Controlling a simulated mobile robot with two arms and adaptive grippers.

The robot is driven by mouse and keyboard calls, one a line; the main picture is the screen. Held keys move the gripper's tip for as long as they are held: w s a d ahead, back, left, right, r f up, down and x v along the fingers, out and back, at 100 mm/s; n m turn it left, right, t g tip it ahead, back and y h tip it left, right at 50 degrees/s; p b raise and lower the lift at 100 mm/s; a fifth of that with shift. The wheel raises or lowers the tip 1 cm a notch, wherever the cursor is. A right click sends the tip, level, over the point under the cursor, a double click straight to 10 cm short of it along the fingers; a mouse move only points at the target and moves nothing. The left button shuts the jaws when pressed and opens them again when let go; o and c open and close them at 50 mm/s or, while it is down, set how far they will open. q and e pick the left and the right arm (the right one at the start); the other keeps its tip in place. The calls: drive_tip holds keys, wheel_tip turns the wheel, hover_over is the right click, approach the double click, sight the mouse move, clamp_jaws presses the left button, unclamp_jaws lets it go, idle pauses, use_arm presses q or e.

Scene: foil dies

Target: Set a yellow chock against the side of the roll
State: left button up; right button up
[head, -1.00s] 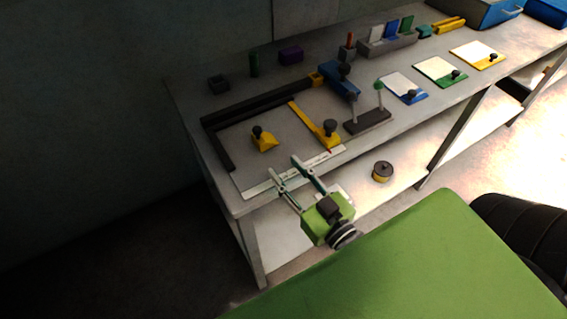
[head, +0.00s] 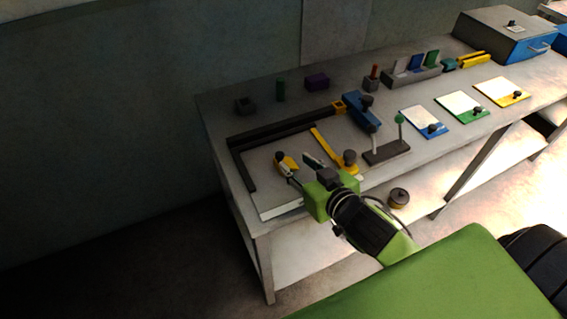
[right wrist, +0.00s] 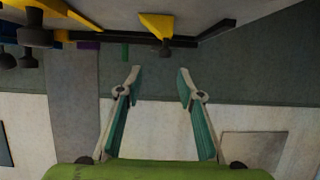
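A yellow chock (head: 291,161) with a dark knob sits on the pale plate (head: 262,178) inside the dark angled rail. It also shows at the top of the right wrist view (right wrist: 155,24), just beyond the fingertips. My right gripper (head: 292,164) is open and empty; its fingers are spread toward the chock from the front, and in the right wrist view (right wrist: 160,72) nothing is between them. My left gripper is not in view.
A yellow bar (head: 328,145) with a dark-knobbed yellow piece (head: 350,161) lies right of the plate. A dark stand (head: 387,152) and a blue device (head: 361,110) stand beyond it. The dark rail (head: 270,136) borders the plate's back and left. Coloured cards lie farther right.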

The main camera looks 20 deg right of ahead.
sight(281, 156)
drive_tip(key=x, duration=0.4)
drive_tip(key=shift+w, duration=0.1)
drive_tip(key=shift+a+f+p+x, duration=0.2)
drive_tip(key=shift+p+x, duration=0.2)
drive_tip(key=shift+x, duration=0.95)
drive_tip(key=shift+a+f+p+x, duration=0.1)
drive_tip(key=shift+a+p+x, duration=0.2)
drive_tip(key=shift+x, duration=1.05)
drive_tip(key=shift+s+d, duration=0.1)
drive_tip(key=shift+s, duration=0.1)
clamp_jaws()
